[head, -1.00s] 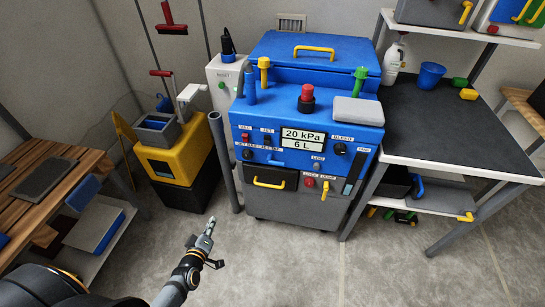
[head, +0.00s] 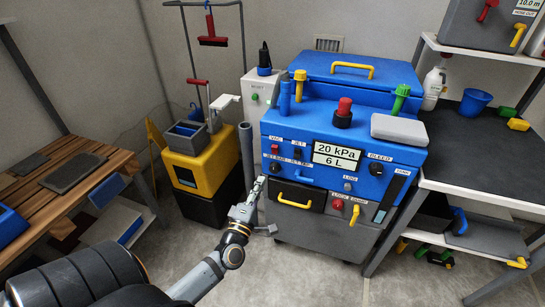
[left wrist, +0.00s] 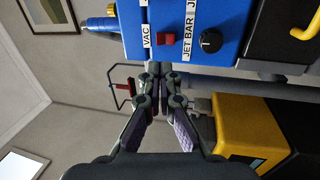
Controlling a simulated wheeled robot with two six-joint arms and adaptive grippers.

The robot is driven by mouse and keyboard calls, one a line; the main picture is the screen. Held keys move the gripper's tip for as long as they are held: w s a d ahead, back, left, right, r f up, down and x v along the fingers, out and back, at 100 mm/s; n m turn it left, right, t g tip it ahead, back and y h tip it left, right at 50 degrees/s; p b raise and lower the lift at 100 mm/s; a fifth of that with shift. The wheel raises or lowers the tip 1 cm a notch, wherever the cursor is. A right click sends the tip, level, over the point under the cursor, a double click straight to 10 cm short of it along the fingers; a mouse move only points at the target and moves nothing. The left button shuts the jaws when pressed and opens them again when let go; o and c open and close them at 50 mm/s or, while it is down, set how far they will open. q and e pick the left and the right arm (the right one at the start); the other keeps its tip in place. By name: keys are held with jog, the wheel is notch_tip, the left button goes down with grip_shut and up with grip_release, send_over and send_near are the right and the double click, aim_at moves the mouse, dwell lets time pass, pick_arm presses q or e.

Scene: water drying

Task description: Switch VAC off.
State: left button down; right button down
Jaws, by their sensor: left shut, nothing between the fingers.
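The VAC switch (head: 275,148) is a small red rocker under the VAC label at the upper left of the blue machine's front panel (head: 345,177). In the left wrist view the red VAC switch (left wrist: 166,39) lies just beyond the fingertips, beside its label (left wrist: 146,36). My left gripper (head: 260,184) is shut and empty, in front of the panel's left edge and below the switch in the head view. A small gap seems to separate the fingertips from the switch; contact cannot be told. My right gripper is out of view.
The JET switch (head: 297,153) and a black JET BAR knob (head: 275,167) sit close to the VAC switch. The display (head: 337,157) reads 20 kPa, 6 L. A grey post (head: 247,155) and a yellow bucket unit (head: 201,170) stand left. A dark-topped bench (head: 485,150) stands right.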

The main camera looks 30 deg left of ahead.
pick_arm(q)
send_near(275, 149)
jog(key=x, duration=0.5)
jog(key=shift+w+a, duration=0.1)
jog(key=shift+w, duration=0.1)
jog(key=shift+w+a, duration=0.15)
jog(key=shift+w, duration=0.5)
jog(key=shift+r, duration=0.1)
